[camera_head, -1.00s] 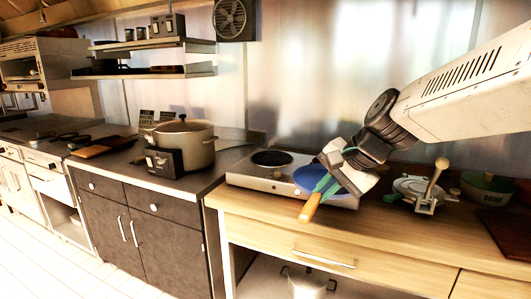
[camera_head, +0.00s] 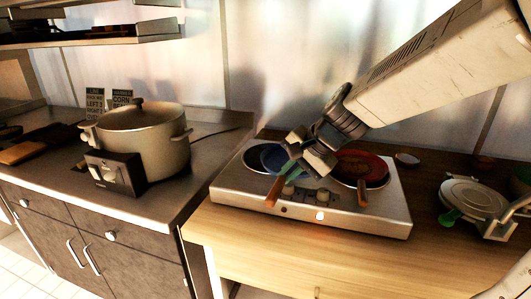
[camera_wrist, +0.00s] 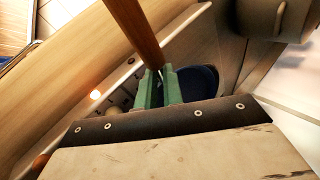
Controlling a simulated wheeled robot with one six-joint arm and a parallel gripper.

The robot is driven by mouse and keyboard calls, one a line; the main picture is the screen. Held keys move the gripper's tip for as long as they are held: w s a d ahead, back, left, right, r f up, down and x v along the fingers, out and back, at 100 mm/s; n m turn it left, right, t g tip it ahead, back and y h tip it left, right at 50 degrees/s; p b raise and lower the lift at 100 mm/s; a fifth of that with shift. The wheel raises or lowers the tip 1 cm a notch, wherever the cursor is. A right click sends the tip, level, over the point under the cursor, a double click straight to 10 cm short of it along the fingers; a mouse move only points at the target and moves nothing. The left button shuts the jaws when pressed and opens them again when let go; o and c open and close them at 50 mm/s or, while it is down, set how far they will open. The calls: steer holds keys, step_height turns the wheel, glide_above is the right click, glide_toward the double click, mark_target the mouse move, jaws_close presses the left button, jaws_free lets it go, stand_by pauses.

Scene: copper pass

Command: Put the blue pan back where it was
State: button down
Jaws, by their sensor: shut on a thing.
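The blue pan (camera_head: 270,158) is at the left burner of the silver two-burner stove (camera_head: 230,196); I cannot tell whether it rests on the burner or hangs just above it. Its wooden handle (camera_head: 273,192) points towards the front of the stove. My gripper (camera_head: 290,170) is shut on this handle. In the wrist view the green fingertips (camera_wrist: 159,86) close around the brown handle (camera_wrist: 136,32), and part of the dark blue pan (camera_wrist: 201,82) shows beyond them. My gripper hides part of the pan's right side in the head view.
A red pan (camera_head: 372,165) sits on the right burner, close to my gripper, its handle pointing forward. A large pot (camera_head: 145,145) stands on the left counter. A metal press-like tool (camera_head: 470,198) is right of the stove. The wooden counter front (camera_head: 270,258) is clear.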

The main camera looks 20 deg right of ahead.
mark_target(265, 152)
steer(key=w, duration=0.4)
steer(key=w+f, duration=0.1)
steer(key=w, duration=0.9)
steer(key=shift+w+a+f, duration=0.2)
steer(key=shift+w+f, duration=0.15)
steer(key=shift+w, duration=0.15)
steer(key=shift+f, duration=1.6)
steer(key=shift+f, duration=0.2)
steer(key=c, duration=1.5)
jaws_free()
steer(key=shift+c, duration=0.2)
steer(key=shift+s, duration=0.1)
steer(key=shift+r, duration=0.15)
